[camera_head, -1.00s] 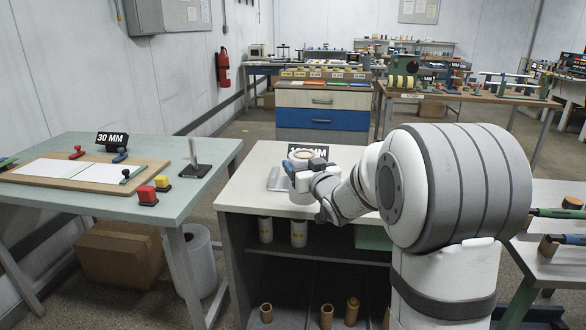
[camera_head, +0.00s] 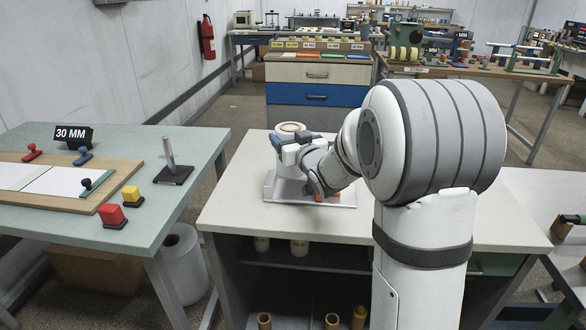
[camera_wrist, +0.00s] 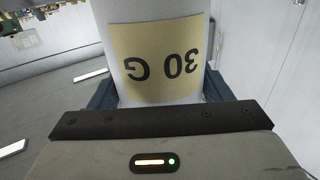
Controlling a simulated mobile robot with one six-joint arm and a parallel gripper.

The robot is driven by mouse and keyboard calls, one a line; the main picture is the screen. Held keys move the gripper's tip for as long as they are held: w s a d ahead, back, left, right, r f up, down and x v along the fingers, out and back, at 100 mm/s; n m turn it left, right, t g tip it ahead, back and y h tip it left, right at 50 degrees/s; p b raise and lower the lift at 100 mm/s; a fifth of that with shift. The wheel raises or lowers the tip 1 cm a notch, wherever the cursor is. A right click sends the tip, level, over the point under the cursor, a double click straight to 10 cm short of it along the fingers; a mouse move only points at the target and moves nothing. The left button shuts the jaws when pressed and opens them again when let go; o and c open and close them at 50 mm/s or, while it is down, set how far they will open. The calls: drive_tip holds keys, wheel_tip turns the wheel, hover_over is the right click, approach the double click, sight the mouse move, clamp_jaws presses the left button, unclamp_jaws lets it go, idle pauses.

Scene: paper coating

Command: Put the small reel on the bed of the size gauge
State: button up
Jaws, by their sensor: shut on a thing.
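My gripper (camera_head: 300,148) is shut on a white reel (camera_head: 290,127), whose round top with a tan core shows above the fingers in the head view. In the wrist view, the reel (camera_wrist: 165,20) fills the middle between the dark fingers. Its tan label reads "30 G" upside down. A pale grey plate (camera_head: 342,197), likely the bed of the size gauge, lies on the white table beneath my gripper. A small orange part (camera_head: 320,198) shows at its front. My wrist hides much of the plate. I cannot tell whether the reel touches it.
The white table (camera_head: 235,213) has free room at its left and front. Several reels stand on the shelf below. At left, a green table (camera_head: 205,150) holds a board (camera_head: 125,172), red stamp (camera_head: 111,214), yellow stamp (camera_head: 131,194) and upright post (camera_head: 170,160).

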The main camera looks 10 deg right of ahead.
drive_tip(key=shift+s+d+f, duration=0.1)
drive_tip(key=shift+f, duration=3.15)
drive_tip(key=shift+f+b, duration=0.1)
drive_tip(key=shift+b, duration=0.25)
drive_tip(key=shift+f, duration=0.1)
drive_tip(key=o, duration=1.2)
